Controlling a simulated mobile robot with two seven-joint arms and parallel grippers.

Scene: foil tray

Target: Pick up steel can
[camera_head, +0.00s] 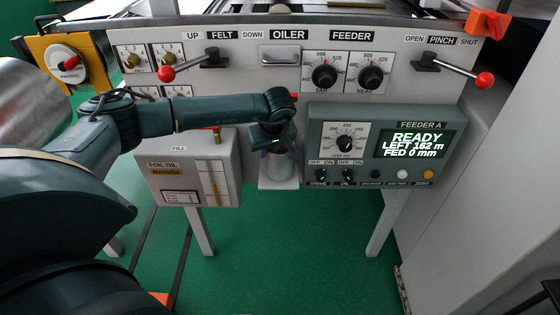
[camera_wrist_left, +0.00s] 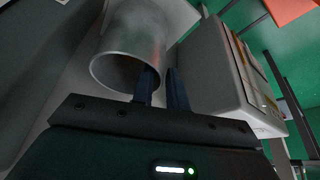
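The steel can (camera_head: 279,166) stands on a small shelf below the oiler, partly hidden by my left gripper (camera_head: 272,137) just above it. In the left wrist view the can (camera_wrist_left: 135,45) is a grey metal cylinder with its round open mouth towards the camera. The fingers of my left gripper (camera_wrist_left: 163,78) show a narrow gap between them. One finger overlaps the can's mouth at the rim and the other is just outside its wall. I cannot tell whether either touches the can. My right gripper is not in view.
The foil oil box (camera_head: 188,170) is close on the left of the shelf (camera_head: 278,185). The Feeder A control box (camera_head: 383,145) is close on the right. Levers with red knobs stick out from the panel (camera_head: 430,90) above. Green floor (camera_head: 290,250) lies open below.

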